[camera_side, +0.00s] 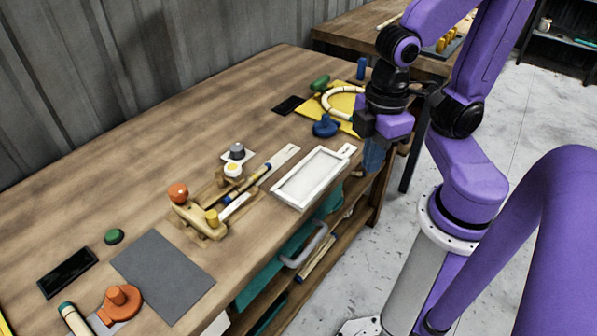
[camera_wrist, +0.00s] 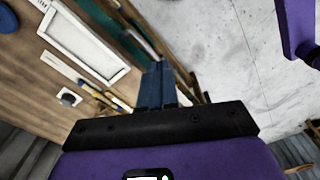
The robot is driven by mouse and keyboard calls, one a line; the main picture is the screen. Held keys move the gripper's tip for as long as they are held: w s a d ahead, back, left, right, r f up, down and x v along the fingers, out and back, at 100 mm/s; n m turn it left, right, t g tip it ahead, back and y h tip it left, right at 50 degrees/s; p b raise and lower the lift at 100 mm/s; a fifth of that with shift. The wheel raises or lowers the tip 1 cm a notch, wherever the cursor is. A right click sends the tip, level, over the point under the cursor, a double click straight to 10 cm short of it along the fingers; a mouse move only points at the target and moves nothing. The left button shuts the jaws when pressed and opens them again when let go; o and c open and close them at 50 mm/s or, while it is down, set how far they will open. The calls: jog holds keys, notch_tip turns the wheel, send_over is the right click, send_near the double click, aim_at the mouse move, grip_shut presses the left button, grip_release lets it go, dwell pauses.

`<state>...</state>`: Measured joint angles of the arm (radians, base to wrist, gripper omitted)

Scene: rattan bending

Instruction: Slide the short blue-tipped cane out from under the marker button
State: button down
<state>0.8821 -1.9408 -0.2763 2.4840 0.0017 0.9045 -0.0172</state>
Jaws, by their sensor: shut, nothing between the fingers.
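The short blue-tipped cane (camera_side: 245,184) lies at the wooden fixture (camera_side: 203,218) on the bench in the side view, with dark blue at its ends. A round button with a white and yellow top (camera_side: 233,169) sits right by it; I cannot tell whether this is the marker button or how the cane passes under it. The cane also shows small in the wrist view (camera_wrist: 92,90). My gripper (camera_side: 371,158) is beyond the white tray's right end, near the bench edge, well apart from the cane. Its blue fingers (camera_wrist: 156,84) are shut and empty.
A white tray (camera_side: 333,152) lies between the fixture and my gripper. A grey knob (camera_side: 237,151) stands behind the cane. A blue knob (camera_side: 326,126) and a yellow board (camera_side: 342,98) with a cane hoop lie farther back. A grey mat (camera_side: 162,272) is at front left.

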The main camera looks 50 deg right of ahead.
jog(key=shift+s+d, duration=0.2)
jog(key=shift+s, duration=0.4)
jog(key=c, duration=1.1)
grip_release()
jog(key=shift+w, duration=0.1)
jog(key=shift+c, duration=0.2)
jog(key=shift+o, duration=1.2)
jog(key=shift+w+a+r, duration=0.1)
jog(key=shift+w+a, duration=0.1)
jog(key=shift+w, duration=0.1)
jog(key=n, duration=0.6)
send_over(259, 171)
jog(key=shift+w+f, duration=0.1)
jog(key=shift+f, duration=0.2)
jog(key=shift+f, duration=0.1)
notch_tip(259, 171, down, 17)
jog(key=shift+f, duration=0.1)
